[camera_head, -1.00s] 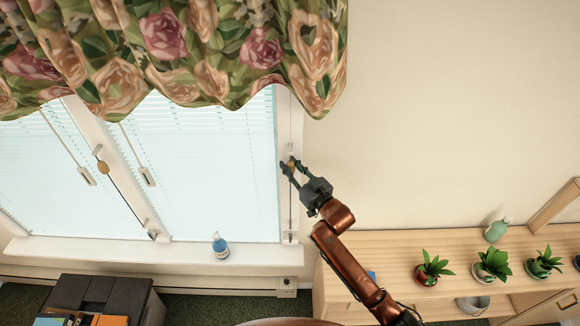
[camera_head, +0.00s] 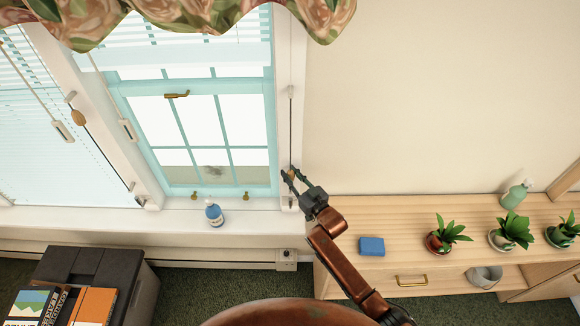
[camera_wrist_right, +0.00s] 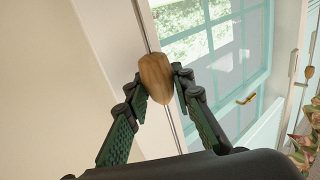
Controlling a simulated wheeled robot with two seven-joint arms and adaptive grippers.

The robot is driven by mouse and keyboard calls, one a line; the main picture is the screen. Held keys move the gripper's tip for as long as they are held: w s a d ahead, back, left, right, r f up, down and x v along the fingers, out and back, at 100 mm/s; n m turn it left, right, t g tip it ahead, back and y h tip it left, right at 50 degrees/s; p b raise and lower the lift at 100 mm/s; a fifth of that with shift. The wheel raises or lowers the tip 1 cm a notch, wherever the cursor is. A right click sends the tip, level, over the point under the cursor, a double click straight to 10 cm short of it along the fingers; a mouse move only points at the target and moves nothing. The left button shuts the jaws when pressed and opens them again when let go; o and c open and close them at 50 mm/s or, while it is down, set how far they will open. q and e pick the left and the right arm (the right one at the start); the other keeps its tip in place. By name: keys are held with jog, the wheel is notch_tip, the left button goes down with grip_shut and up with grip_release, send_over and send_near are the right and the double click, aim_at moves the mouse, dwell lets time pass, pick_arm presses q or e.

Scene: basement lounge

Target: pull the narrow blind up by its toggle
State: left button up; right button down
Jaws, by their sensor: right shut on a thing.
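The narrow blind (camera_head: 190,54) is bunched high in the right-hand window, just under the flowered valance. The teal window frame (camera_head: 275,120) and its panes are uncovered below it. My right gripper (camera_head: 290,178) is low beside the window's right edge, near sill height. It is shut on the wooden toggle (camera_wrist_right: 156,78), which shows between the two fingers in the right wrist view. The toggle's cord (camera_head: 291,125) runs straight up from the gripper along the window's right side. My left gripper is not in view.
A blue-labelled bottle (camera_head: 214,214) stands on the window sill (camera_head: 255,222). The left window has a lowered blind (camera_head: 60,165) with its own toggle (camera_head: 78,117). A wooden cabinet (camera_head: 410,212) at right holds potted plants and a blue block (camera_head: 372,246). A dark box (camera_head: 135,295) stands at lower left.

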aim_at(290, 192)
notch_tip(290, 192, down, 6)
jog(key=b, duration=0.2)
jog(key=shift+s+f+b, duration=0.1)
jog(key=shift+f+b, duration=0.05)
jog(key=shift+b, duration=0.2)
jog(key=shift+f, duration=0.1)
jog(key=c, duration=2)
grip_release()
jog(key=shift+o, duration=0.5)
jog(key=shift+r, duration=0.2)
jog(key=v, duration=1.2)
